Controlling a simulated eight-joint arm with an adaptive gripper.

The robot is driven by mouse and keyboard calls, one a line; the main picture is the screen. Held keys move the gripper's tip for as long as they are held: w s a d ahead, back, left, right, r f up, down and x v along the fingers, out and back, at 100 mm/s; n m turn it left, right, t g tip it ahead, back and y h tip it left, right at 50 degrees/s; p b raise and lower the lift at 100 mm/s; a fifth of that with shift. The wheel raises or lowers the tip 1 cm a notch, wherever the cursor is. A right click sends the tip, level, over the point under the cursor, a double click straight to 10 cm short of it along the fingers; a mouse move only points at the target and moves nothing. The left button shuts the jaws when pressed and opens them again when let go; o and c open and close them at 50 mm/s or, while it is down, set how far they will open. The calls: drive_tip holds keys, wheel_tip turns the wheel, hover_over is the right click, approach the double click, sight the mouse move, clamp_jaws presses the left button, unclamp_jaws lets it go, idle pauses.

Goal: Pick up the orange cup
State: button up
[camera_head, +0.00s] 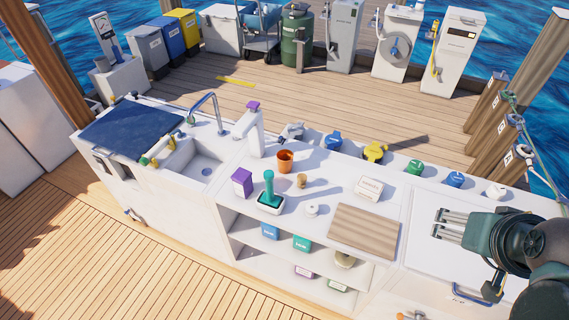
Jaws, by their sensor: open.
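The orange cup (285,161) stands upright on the white counter, towards its back edge and left of the middle of the picture. Its dark open top faces up. My gripper (438,224) is at the right, above the counter's right section. Its light fingers point left and are open, with nothing between them. The gripper is well apart from the cup, with the cutting board and several small items between the two.
A purple box (242,182), a green brush in a holder (269,190), a small wooden item (301,181) and a white round item (312,209) stand near the cup. A wooden board (364,231) lies flat.

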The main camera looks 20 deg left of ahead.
drive_tip(key=shift+r, duration=0.1)
drive_tip(key=w+a+r+n+g+y, duration=0.1)
drive_tip(key=w+a+r+n, duration=0.1)
drive_tip(key=w+a, duration=0.4)
drive_tip(key=w+a+r+n+g, duration=0.1)
drive_tip(key=w+a+n, duration=0.25)
drive_tip(key=w, duration=0.45)
drive_tip(key=w+a+f+n+g, duration=0.1)
drive_tip(key=w+a+f+n, duration=0.1)
drive_tip(key=w+a, duration=0.4)
drive_tip(key=w+a+f+n+g, duration=0.1)
drive_tip(key=w+a+f, duration=0.1)
drive_tip(key=w+a, duration=0.5)
drive_tip(key=n+g+h, duration=0.1)
drive_tip(key=n+g, duration=0.2)
drive_tip(key=n, duration=0.5)
hover_over(285, 162)
drive_tip(key=w+a, duration=0.1)
drive_tip(key=w, duration=0.2)
wheel_tip(285, 162, down, 23)
drive_tip(key=shift+a, duration=0.1)
drive_tip(key=shift+f, duration=1.25)
